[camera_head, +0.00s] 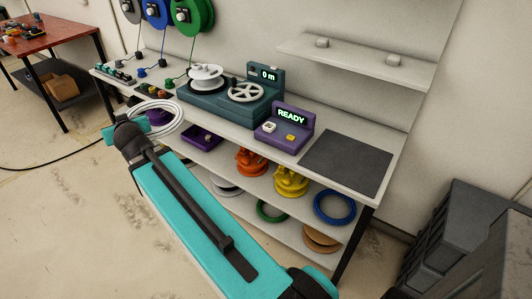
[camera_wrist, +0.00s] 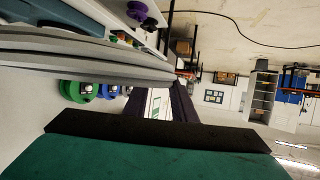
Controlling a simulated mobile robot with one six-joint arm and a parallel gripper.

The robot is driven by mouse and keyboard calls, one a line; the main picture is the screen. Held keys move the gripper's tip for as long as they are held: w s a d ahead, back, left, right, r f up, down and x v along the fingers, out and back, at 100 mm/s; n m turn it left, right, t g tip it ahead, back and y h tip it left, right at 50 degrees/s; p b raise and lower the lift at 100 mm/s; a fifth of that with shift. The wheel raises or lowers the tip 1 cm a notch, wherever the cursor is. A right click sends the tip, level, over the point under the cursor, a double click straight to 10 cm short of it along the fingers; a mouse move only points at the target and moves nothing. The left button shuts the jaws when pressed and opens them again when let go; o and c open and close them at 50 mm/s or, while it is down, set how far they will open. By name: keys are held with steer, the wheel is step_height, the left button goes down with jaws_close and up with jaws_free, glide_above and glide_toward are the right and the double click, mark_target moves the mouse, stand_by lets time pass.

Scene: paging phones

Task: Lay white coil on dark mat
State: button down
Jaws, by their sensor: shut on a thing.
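The white coil (camera_head: 170,108) is held at the end of my arm, in front of the bench's left part in the head view. In the wrist view the coil (camera_wrist: 75,50) crosses the upper left as pale curved strands. My gripper (camera_head: 138,120) is shut on the coil; its fingertips are hard to make out in the head view, and a dark finger (camera_wrist: 160,130) shows in the wrist view. The dark mat (camera_head: 345,163) lies flat and bare on the right end of the bench top, well apart from the coil.
A teal winding machine (camera_head: 225,108) reading "0 m" and a purple box (camera_head: 285,130) reading "READY" stand on the bench between coil and mat. The shelf below holds orange (camera_head: 251,163) and yellow spools (camera_head: 291,182) and a blue ring (camera_head: 334,207). Dark crates (camera_head: 455,235) stand at right.

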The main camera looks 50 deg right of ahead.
steer(key=s+d+f+m+g+h+b, duration=0.25)
steer(key=s+d+f, duration=0.2)
steer(key=d, duration=0.45)
steer(key=s+d+f+m+g+h+b, duration=0.1)
steer(key=s+d+f+m+g+h, duration=0.25)
steer(key=s+d, duration=0.4)
steer(key=s+d+f+m+g+h+b, duration=0.15)
steer(key=s+d+f+m, duration=0.25)
steer(key=d, duration=0.6)
steer(key=s+d+f+m+g+b, duration=0.1)
steer(key=s+d+m+g, duration=0.3)
steer(key=s, duration=0.6)
steer(key=s+d+f+m+g+y+b, duration=0.1)
steer(key=s+d+m+g+b, duration=0.1)
steer(key=s+d+m+g, duration=0.2)
steer(key=s+d+f+m+g+b, duration=0.2)
steer(key=s+d+m+g, duration=0.2)
steer(key=s+d, duration=0.5)
steer(key=shift+s+f+g+y, duration=0.15)
steer(key=shift+s+g, duration=0.3)
steer(key=shift+s, duration=1.6)
steer(key=shift+s+r+g+y, duration=0.15)
steer(key=shift+s+g, duration=0.25)
steer(key=shift+s, duration=1.65)
steer(key=shift+s+d, duration=0.1)
steer(key=shift+s, duration=0.45)
